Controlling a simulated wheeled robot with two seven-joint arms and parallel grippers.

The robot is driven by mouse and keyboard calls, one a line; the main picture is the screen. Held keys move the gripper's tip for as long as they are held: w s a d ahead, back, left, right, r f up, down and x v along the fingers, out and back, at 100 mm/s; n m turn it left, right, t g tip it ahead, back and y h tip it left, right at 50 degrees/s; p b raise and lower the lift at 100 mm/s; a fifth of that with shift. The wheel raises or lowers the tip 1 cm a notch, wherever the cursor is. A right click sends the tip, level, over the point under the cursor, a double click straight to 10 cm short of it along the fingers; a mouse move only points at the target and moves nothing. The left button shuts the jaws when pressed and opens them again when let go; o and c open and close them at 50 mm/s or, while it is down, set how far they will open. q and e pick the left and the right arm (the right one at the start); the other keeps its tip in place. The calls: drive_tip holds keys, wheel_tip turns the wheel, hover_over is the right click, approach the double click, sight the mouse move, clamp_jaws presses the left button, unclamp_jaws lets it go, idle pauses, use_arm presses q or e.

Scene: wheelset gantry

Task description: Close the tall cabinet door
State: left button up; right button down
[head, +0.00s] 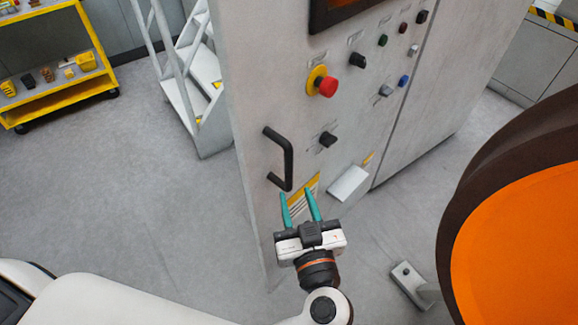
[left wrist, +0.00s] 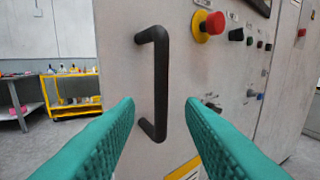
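The tall cabinet door (head: 249,100) is a light grey panel with a black bar handle (head: 288,160) near its left edge. How far it stands open I cannot tell. My left gripper (head: 296,194) is open and empty, its two teal fingers pointing at the panel just below the handle. In the left wrist view the upright handle (left wrist: 161,85) shows between the open fingers, beyond their tips, with no visible contact. My right gripper is not in view.
A red emergency button (head: 327,86) and several knobs sit on the panel right of the handle. White steps (head: 190,100) stand behind the cabinet, a yellow shelf cart (head: 60,95) far left. A large orange disc (head: 525,250) fills the lower right. Floor at left is clear.

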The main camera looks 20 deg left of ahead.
sight(289, 173)
use_arm(q)
drive_tip(key=p+x, duration=0.1)
drive_tip(key=x, duration=0.7)
drive_tip(key=shift+w, duration=0.15)
clamp_jaws()
